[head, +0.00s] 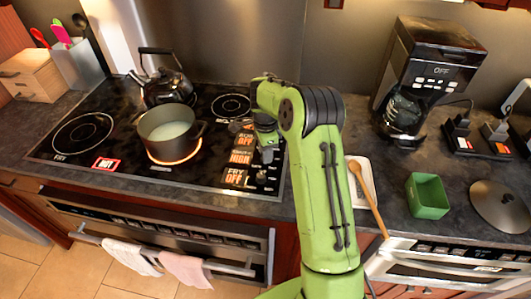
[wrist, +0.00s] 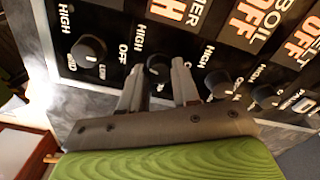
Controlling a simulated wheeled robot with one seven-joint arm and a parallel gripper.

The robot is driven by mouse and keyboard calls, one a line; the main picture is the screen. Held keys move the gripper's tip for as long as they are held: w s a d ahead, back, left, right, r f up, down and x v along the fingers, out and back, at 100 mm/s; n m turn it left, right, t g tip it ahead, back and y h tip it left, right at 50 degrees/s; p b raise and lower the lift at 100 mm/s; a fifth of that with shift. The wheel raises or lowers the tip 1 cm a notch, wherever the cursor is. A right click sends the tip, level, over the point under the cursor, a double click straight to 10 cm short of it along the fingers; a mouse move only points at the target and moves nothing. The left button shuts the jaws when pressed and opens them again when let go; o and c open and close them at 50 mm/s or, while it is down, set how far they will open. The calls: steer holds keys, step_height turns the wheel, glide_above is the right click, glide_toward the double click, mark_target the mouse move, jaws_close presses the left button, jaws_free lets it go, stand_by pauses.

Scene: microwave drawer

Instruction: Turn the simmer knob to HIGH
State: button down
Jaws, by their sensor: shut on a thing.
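The dark round knob (wrist: 158,63) sits between my gripper's (wrist: 157,80) two fingers in the wrist view, and the fingers are shut on it. Labels HIGH and OFF show at its left; its pointer mark is hard to read. Above it, an orange display (wrist: 168,9) ending in H stands beside a label ending in "MER". In the head view, my gripper (head: 268,155) points down at the right end of the cooktop (head: 215,175) and hides the knob. An orange HIGH display (head: 240,157) shows just left of it.
Other knobs stand close by, one to the left (wrist: 88,48) and two to the right (wrist: 218,85). A pot (head: 170,132) stands on a glowing burner, with a kettle (head: 168,85) behind. A wooden spoon (head: 368,200) and green box (head: 428,196) lie to the right.

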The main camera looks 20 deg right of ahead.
steer(key=shift+w+m+b, duration=0.1)
steer(key=shift+m+b, duration=0.2)
steer(key=shift+m, duration=0.8)
steer(key=shift+r, duration=0.1)
steer(key=c, duration=0.8)
jaws_free()
step_height(320, 180, up, 16)
steer(key=p, duration=0.3)
steer(key=shift+f, duration=0.2)
